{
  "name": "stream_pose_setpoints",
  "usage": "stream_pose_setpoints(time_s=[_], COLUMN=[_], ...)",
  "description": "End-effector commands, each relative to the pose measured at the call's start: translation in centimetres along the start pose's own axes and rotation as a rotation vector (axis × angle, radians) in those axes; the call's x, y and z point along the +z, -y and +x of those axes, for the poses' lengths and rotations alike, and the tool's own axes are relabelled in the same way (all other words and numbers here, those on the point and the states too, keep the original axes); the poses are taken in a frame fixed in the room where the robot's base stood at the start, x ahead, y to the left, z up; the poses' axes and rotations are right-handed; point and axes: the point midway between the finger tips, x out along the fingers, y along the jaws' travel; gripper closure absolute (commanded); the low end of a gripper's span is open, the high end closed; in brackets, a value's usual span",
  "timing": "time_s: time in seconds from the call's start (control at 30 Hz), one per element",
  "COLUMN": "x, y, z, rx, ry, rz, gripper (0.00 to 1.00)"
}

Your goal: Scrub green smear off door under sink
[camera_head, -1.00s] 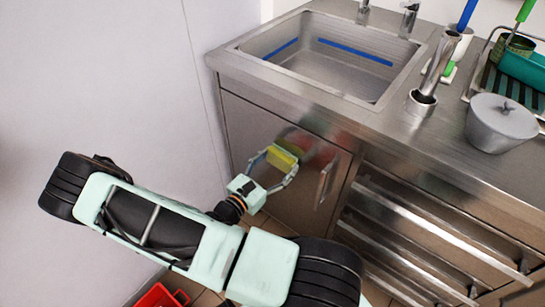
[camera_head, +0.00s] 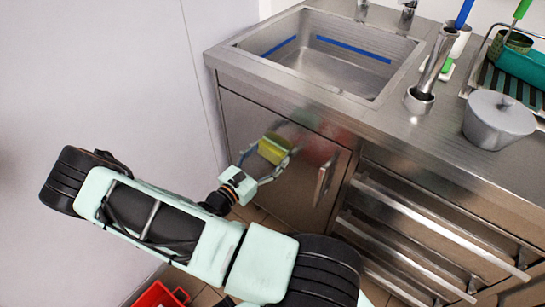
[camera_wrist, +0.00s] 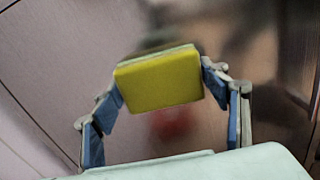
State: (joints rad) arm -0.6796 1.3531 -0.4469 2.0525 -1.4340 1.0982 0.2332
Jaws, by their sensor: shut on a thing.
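My gripper (camera_head: 273,153) is shut on a yellow sponge (camera_wrist: 160,80), with one blue-padded finger on each side of it. The sponge (camera_head: 274,150) is in front of the metal door under the sink (camera_head: 290,190), at the door's upper middle. Whether it touches the door I cannot tell. A blurred reddish patch shows on the door to the right of the sponge in the head view, and below the sponge in the wrist view.
The door handle (camera_head: 325,180) stands out to the right of my gripper. Metal rails (camera_head: 430,225) are further right. The sink (camera_head: 330,55) and counter are above, with a grey lidded pot (camera_head: 498,122) on the counter. A white wall (camera_head: 110,80) is at the left. A red crate (camera_head: 160,296) is on the floor.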

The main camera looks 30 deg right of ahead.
Motion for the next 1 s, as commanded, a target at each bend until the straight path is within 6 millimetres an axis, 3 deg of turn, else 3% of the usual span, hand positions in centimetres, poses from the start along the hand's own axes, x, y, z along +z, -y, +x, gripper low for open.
stream_pose_setpoints(time_s=[0.3,0.57,1.0], x=[0.1,0.0,-0.4], y=[-3.0,-3.9,-7.2], z=[0.1,0.1,-0.2], rx=[0.005,0.003,0.002], ry=[0.008,0.007,0.004], rz=[0.006,0.004,0.004], gripper=[0.55,0.55,0.55])
